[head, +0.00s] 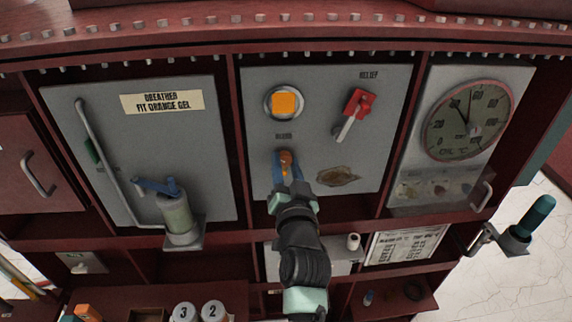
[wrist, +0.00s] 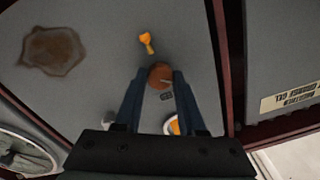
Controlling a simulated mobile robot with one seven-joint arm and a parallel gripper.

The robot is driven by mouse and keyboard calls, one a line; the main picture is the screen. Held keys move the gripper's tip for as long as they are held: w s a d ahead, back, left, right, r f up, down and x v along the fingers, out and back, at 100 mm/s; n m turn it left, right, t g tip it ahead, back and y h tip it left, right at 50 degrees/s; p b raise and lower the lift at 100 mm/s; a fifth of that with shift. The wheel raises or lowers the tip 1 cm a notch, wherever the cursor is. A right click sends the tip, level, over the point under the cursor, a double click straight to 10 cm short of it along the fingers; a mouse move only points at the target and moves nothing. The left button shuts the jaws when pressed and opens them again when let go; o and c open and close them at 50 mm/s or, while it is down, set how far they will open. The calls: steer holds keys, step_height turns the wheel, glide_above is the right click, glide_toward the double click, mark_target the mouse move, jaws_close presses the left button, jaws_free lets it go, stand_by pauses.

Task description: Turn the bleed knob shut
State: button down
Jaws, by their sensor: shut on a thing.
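The bleed knob (head: 286,157) is a small round brown knob on the grey middle panel, below a small label. It also shows in the wrist view (wrist: 160,76), between the tips of my two blue fingers. My gripper (head: 286,162) reaches up to it from below and is shut on it, one finger on each side. A small orange piece (wrist: 147,42) sticks out of the panel just beyond the knob in the wrist view. The fingers hide part of the knob's sides.
An orange square button (head: 284,103) sits above the knob. A red relief lever (head: 358,103) is up to its right. A brown stain (head: 338,176) marks the panel to the right. A gauge (head: 467,120) and a breather panel (head: 140,140) flank this panel.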

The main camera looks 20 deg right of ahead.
steer(key=m+p, duration=0.1)
steer(key=m, duration=0.4)
steer(key=shift+m+p, duration=0.3)
steer(key=shift+m, duration=0.1)
steer(key=m+p, duration=0.2)
steer(key=m, duration=0.3)
steer(key=shift+f+h, duration=0.1)
steer(key=shift+h, duration=0.2)
steer(key=shift+m, duration=0.3)
steer(key=c, duration=0.5)
jaws_free()
steer(key=shift+s, duration=0.15)
steer(key=p+v, duration=0.6)
steer(key=v, duration=0.6)
steer(key=shift+s+a, duration=0.15)
steer(key=shift+s, duration=0.2)
